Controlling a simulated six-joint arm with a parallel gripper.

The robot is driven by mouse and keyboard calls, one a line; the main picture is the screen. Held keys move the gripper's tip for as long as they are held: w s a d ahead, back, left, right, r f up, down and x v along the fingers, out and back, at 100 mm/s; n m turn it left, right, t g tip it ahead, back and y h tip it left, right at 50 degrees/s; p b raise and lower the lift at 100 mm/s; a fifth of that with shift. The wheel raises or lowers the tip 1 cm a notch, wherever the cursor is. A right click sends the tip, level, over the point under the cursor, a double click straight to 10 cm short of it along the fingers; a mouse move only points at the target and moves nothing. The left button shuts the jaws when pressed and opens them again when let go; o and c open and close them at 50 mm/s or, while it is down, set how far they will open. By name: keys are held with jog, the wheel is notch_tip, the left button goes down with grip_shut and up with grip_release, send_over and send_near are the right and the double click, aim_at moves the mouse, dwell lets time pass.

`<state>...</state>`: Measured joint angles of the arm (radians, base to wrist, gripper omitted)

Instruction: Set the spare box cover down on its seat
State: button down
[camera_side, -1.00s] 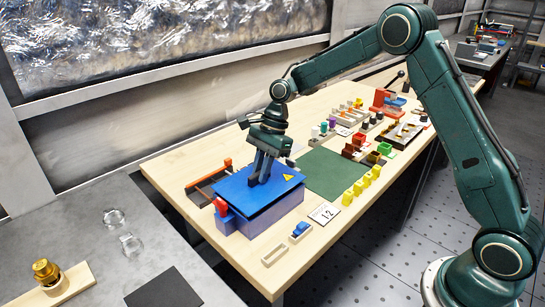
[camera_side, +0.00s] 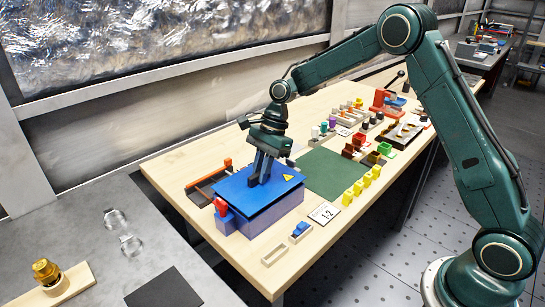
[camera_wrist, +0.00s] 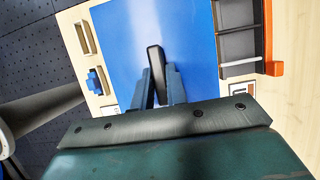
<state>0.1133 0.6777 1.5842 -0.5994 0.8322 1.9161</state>
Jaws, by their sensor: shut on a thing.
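The spare box cover is a flat blue plate (camera_side: 235,192) with a yellow warning triangle near its right corner. It lies over a purple-blue box (camera_side: 262,222) at the near left of the wooden bench. My gripper (camera_side: 262,170) points down at the middle of the cover and is shut on its dark upright handle. In the wrist view the handle (camera_wrist: 155,62) stands between my fingers, and the blue cover (camera_wrist: 190,40) fills the middle. A thin dark line shows between cover and box; I cannot tell whether they touch all round. The inside of the box is hidden.
A red part (camera_side: 221,207) stands at the box's left corner. A dark tray (camera_side: 207,185) with an orange end lies behind it. A small tan holder (camera_side: 274,256) and a blue piece (camera_side: 301,229) are in front. A green mat (camera_side: 328,172) is bare to the right.

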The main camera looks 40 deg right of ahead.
jog(key=shift+f, duration=0.75)
jog(key=c, duration=1.3)
grip_release()
jog(key=shift+f, duration=0.1)
jog(key=v, duration=1.4)
